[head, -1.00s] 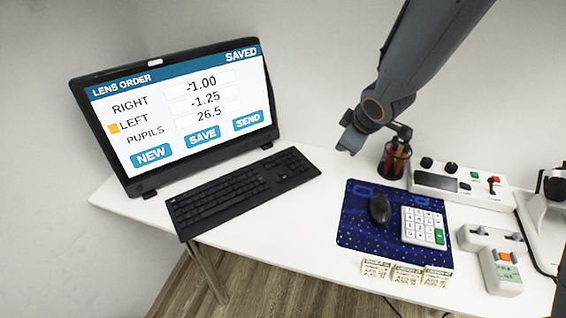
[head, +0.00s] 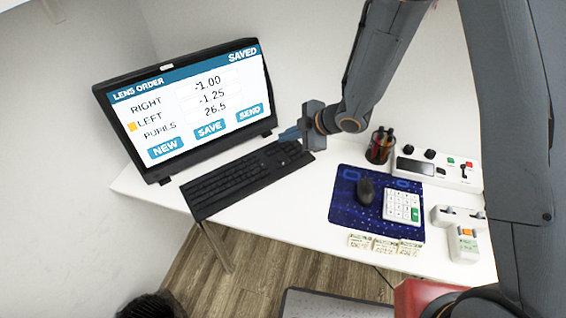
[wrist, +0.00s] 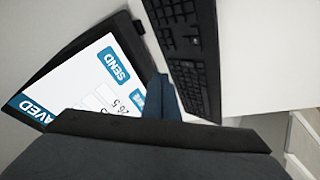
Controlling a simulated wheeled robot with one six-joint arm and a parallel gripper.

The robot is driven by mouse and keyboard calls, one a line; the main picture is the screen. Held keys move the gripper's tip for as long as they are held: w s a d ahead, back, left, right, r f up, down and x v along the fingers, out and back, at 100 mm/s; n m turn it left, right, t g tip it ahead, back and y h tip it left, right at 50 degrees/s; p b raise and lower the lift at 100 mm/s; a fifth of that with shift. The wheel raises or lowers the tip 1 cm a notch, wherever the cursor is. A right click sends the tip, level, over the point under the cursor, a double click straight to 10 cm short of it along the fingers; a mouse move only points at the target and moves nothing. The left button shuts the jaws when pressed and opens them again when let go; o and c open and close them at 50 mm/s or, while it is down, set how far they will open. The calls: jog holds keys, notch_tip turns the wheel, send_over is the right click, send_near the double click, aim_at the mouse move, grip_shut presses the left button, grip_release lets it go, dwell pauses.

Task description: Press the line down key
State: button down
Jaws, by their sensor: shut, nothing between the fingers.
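The black keyboard (head: 243,178) lies on the white desk in front of the monitor (head: 190,105). It also shows in the wrist view (wrist: 190,52). I cannot single out the line down key; the key labels are too small to read. The screen reads LENS ORDER and SAVED, with an orange marker beside LEFT. My gripper (head: 289,133) is shut and empty, at the keyboard's far right end in the head view. Its blue fingers (wrist: 164,98) show beside the keyboard in the wrist view. I cannot tell whether they touch it. My gripper hides part of the keyboard's right end.
A blue mat (head: 345,215) holds a mouse (head: 366,190) and a white number pad (head: 402,207). A pen cup (head: 380,147) and a control box (head: 437,168) stand behind it. Small labelled cards (head: 385,246) lie at the front edge. White desk is clear between keyboard and mat.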

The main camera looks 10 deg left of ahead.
aim_at(283, 164)
notch_tip(283, 164, down, 9)
jog(key=b, duration=0.6)
jog(key=shift+r+b, duration=0.15)
jog(key=shift+b, duration=0.25)
jog(key=shift+f, duration=0.2)
dwell(1.5)
jog(key=shift+f+b, duration=0.25)
jog(key=shift+b, duration=0.05)
jog(key=shift+f+b, duration=0.3)
jog(key=shift+f, duration=0.2)
dwell(0.6)
jog(key=shift+r, duration=0.15)
jog(key=shift+r+p, duration=0.7)
jog(key=shift+r, duration=0.1)
